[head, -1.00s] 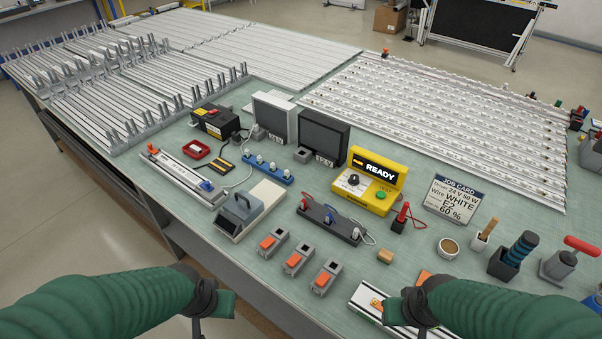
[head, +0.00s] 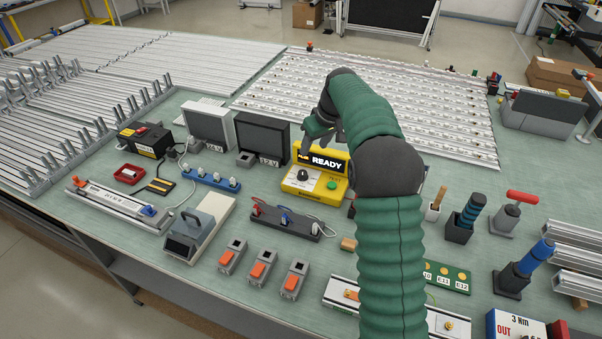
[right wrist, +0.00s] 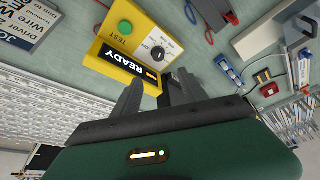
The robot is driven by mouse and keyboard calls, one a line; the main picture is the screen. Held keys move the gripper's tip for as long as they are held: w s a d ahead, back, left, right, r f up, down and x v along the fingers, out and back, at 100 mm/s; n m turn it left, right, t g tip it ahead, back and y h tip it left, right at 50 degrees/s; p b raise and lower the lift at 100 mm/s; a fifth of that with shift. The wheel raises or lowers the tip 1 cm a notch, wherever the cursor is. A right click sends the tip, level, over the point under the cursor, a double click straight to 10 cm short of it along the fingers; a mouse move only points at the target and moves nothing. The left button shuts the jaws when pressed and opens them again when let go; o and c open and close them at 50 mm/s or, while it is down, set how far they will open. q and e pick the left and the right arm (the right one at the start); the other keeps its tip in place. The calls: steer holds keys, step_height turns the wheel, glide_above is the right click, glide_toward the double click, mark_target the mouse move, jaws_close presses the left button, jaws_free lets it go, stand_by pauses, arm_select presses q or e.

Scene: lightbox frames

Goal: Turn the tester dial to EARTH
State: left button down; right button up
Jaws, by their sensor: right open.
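The yellow tester (head: 318,190) stands on the bench with a black READY display (head: 325,161). Its black dial (head: 302,175) sits at the left of its front panel and its green button (head: 332,185) at the right. In the right wrist view the tester (right wrist: 112,48) appears upside down, with the dial (right wrist: 157,53) beside the green TEST button (right wrist: 125,27). The dial's lettering is too small to read. My right gripper (head: 318,128) is above and behind the display, open and empty, apart from the dial. Its fingers also show in the wrist view (right wrist: 157,88). My left gripper is out of view.
Two monitors (head: 262,141) stand left of the tester. A dark strip with plugs (head: 285,221) lies in front of it. My right arm crosses the bench and hides what is right of the tester. Orange switches (head: 262,262) stand near the front edge.

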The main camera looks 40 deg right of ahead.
mark_target(303, 172)
steer(key=x, duration=1.1)
steer(key=p+x, duration=0.1)
steer(key=x, duration=0.4)
steer(key=shift+w+d+f, duration=0.15)
steer(key=shift+d+f, duration=0.15)
steer(key=shift+d, duration=0.05)
jaws_close()
